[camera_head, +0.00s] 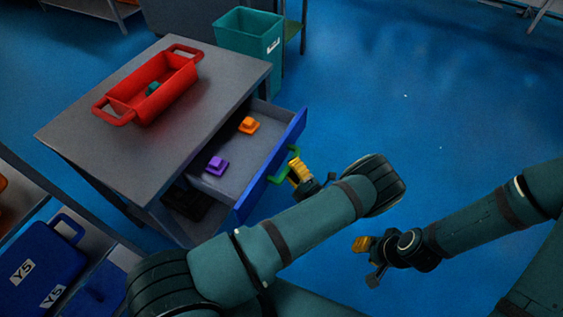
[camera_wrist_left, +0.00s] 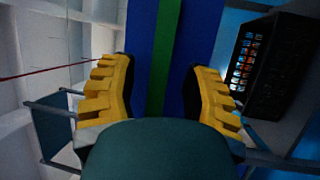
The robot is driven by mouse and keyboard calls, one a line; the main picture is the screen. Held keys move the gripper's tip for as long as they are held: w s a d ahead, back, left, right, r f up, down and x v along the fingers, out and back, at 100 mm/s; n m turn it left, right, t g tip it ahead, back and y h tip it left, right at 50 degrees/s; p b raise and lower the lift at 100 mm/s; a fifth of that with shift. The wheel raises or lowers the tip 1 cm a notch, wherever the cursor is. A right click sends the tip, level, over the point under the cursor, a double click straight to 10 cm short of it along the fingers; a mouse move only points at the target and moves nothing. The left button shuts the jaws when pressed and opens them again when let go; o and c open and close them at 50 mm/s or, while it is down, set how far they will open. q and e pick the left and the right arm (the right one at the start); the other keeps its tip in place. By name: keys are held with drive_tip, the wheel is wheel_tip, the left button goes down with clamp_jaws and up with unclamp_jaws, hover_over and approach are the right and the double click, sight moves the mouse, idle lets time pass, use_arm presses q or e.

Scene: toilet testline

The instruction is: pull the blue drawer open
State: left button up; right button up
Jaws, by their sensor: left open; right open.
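The blue drawer (camera_head: 262,172) is pulled out from the grey table, with its inside showing. It holds an orange piece (camera_head: 248,125) and a purple piece (camera_head: 216,166). Its green handle (camera_head: 281,168) is on the outer face. My left gripper (camera_head: 300,171) is at the handle, yellow fingers towards it. In the left wrist view the open fingers stand on both sides of the green handle (camera_wrist_left: 164,60), with gaps to it, before the blue drawer front (camera_wrist_left: 141,50). My right gripper (camera_head: 366,248) is open and empty, well away to the right over the floor.
A red basket (camera_head: 167,88) with a teal item stands on the grey table (camera_head: 150,165). A teal bin (camera_head: 240,40) stands behind the table. Blue cases (camera_head: 40,262) marked Y5 sit at the lower left. The blue floor at right is clear.

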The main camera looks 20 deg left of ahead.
use_arm(q)
drive_tip(key=shift+w+a+r, duration=0.1)
drive_tip(key=shift+w+a, duration=0.2)
drive_tip(key=shift+a, duration=0.25)
drive_tip(key=shift+o, duration=0.2)
clamp_jaws()
drive_tip(key=shift+d, duration=0.1)
